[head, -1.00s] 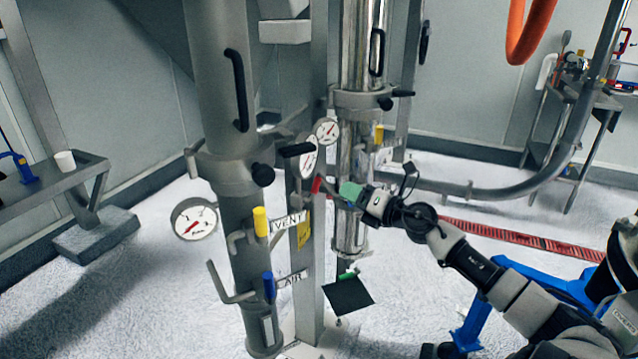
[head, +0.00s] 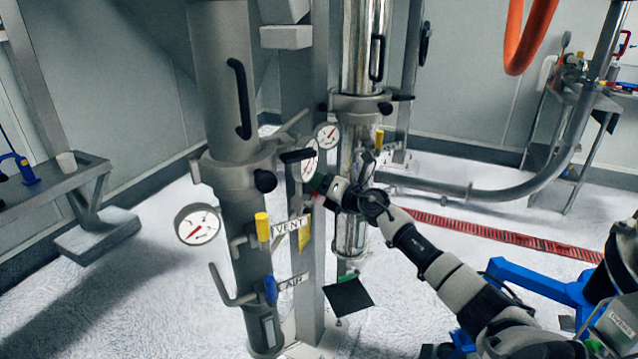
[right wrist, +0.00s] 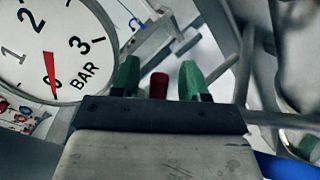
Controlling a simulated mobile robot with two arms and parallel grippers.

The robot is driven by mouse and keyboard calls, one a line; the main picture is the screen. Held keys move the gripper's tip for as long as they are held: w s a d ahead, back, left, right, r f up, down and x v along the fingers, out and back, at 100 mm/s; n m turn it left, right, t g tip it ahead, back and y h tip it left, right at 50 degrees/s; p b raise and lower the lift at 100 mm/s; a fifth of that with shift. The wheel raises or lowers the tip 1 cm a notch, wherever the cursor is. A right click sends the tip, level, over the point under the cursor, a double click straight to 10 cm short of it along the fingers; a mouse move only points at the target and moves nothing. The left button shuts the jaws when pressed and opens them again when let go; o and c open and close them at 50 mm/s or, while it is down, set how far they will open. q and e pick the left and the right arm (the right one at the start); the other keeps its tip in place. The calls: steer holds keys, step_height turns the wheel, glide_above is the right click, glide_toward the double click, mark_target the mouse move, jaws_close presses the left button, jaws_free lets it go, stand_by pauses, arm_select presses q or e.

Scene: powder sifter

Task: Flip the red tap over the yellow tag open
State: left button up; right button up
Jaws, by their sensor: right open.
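The red tap (right wrist: 158,86) shows in the right wrist view as a red handle end between my two green fingertips, with a gap on each side. My right gripper (right wrist: 159,80) is open around it and does not hold it. In the head view my right gripper (head: 318,183) is at the steel post, just above the yellow tag (head: 304,236), and mostly hides the red tap. My left gripper is in neither view.
A round pressure gauge (right wrist: 45,45) is close on the left of the gripper in the right wrist view. Below are a yellow-handled VENT tap (head: 262,227) and a blue-handled AIR tap (head: 270,289). A shiny steel column (head: 352,235) stands just behind the gripper.

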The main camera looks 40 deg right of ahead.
steer(key=shift+c, duration=0.2)
jaws_close()
steer(key=shift+s+a+n+b, duration=0.1)
steer(key=shift+a+n+b, duration=0.05)
steer(key=shift+n+b, duration=0.45)
steer(key=shift+a+r, duration=0.1)
steer(key=shift+r, duration=0.1)
steer(key=shift+c, duration=0.4)
jaws_free()
steer(key=shift+o, duration=0.6)
